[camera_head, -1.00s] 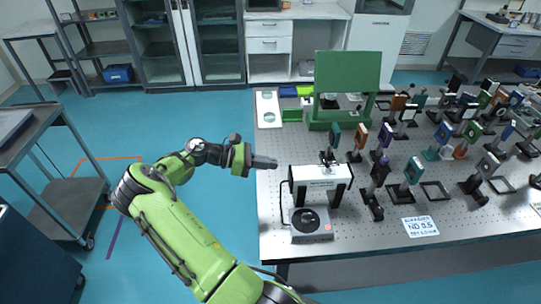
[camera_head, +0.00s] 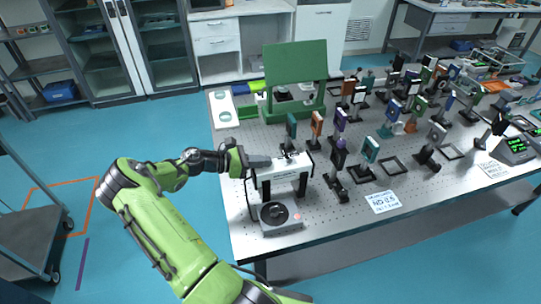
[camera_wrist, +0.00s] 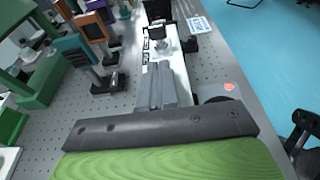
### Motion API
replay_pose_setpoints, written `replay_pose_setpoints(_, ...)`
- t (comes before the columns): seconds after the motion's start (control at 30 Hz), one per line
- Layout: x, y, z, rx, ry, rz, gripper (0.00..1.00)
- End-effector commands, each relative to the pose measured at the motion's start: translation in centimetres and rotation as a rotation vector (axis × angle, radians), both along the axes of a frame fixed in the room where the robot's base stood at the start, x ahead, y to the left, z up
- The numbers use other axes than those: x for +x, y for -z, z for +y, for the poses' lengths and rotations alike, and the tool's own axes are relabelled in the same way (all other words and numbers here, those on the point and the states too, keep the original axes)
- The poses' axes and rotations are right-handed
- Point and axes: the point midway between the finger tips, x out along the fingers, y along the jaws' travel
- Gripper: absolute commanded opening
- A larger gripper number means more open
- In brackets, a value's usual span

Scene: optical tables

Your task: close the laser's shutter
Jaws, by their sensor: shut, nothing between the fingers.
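The white box-shaped housing (camera_head: 282,174), which seems to be the laser, stands on dark legs near the table's left front. A small dark part (camera_head: 290,153) sits on its top, probably the shutter; I cannot tell its position. In the wrist view the white top (camera_wrist: 181,72) runs away beyond the fingers, with dark parts (camera_wrist: 160,30) towards its far end. My gripper (camera_head: 269,161) is shut and empty, level, at the housing's left end. In the wrist view its fingers (camera_wrist: 160,75) lie over the white top; I cannot tell whether they touch it.
A grey unit (camera_head: 281,222) with a black round top and a red button stands in front of the housing. Many mounted optics (camera_head: 340,152) crowd the table to the right. A green panel (camera_head: 296,62) stands behind.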

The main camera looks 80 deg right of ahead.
Motion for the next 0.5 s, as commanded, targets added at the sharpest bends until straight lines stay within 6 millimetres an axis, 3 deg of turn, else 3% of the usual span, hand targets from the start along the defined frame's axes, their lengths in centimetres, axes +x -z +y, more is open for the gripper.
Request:
replay_pose_setpoints(0.2, -2.1, -1.8, -1.3, -0.004, 0.0, -0.002, 0.0)
replay_pose_setpoints(0.5, -2.3, -1.9, -1.4, -0.003, -0.001, -0.001, 0.0)
